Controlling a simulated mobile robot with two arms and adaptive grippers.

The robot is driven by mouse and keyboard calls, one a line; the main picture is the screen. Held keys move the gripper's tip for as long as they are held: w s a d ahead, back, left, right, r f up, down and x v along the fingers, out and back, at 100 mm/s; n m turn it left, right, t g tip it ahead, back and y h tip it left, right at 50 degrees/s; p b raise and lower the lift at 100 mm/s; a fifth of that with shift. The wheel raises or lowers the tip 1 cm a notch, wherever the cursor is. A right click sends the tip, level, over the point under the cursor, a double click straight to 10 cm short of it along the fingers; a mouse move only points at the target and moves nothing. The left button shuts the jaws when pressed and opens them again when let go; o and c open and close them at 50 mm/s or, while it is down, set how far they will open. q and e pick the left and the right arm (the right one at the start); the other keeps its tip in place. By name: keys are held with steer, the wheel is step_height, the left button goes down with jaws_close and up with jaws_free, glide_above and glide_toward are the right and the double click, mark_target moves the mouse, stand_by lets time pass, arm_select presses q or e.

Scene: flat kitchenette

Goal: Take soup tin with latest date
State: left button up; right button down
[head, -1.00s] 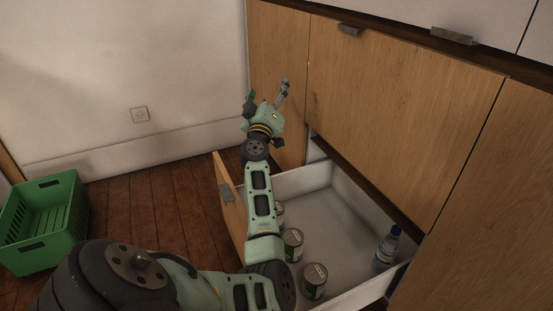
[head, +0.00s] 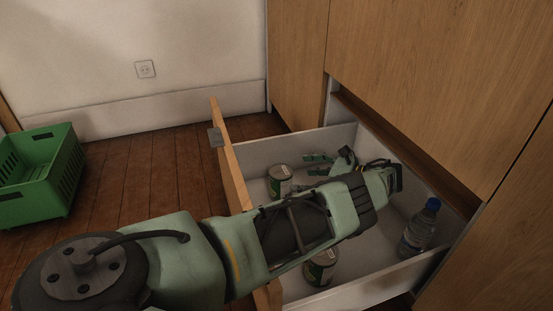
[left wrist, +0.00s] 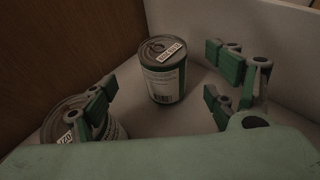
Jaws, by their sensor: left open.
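A soup tin (head: 279,181) with a green and pale label stands upright in the open drawer, near its front panel. Another tin (head: 320,267) stands nearer, partly covered by my arm. In the left wrist view, one tin (left wrist: 164,72) stands upright ahead, with a pale date sticker on its lid. A second tin (left wrist: 85,118) at lower left is partly hidden behind a finger. The sticker print is too small to read surely. My left gripper (head: 318,164) is inside the drawer, open and empty, right of the far tin. My right gripper is out of view.
The drawer (head: 385,287) has pale walls and a wooden front (head: 231,155). A water bottle (head: 419,229) stands at its right end. A green crate (head: 38,180) stands on the wooden floor at left. Cabinet fronts (head: 430,80) rise behind the drawer.

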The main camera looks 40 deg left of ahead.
mark_target(287, 178)
arm_select(q)
steer(key=shift+s+f, duration=0.1)
steer(key=shift+f, duration=0.15)
steer(key=x, duration=0.2)
steer(key=b+x, duration=0.1)
steer(key=x, duration=0.1)
steer(key=b+x, duration=0.1)
steer(key=x, duration=0.1)
steer(key=shift+w+a+f, duration=0.15)
steer(key=shift+w+f, duration=0.1)
steer(key=shift+f, duration=0.1)
steer(key=shift+s+a, duration=0.1)
steer(key=shift+a, duration=0.25)
steer(key=c, duration=1.7)
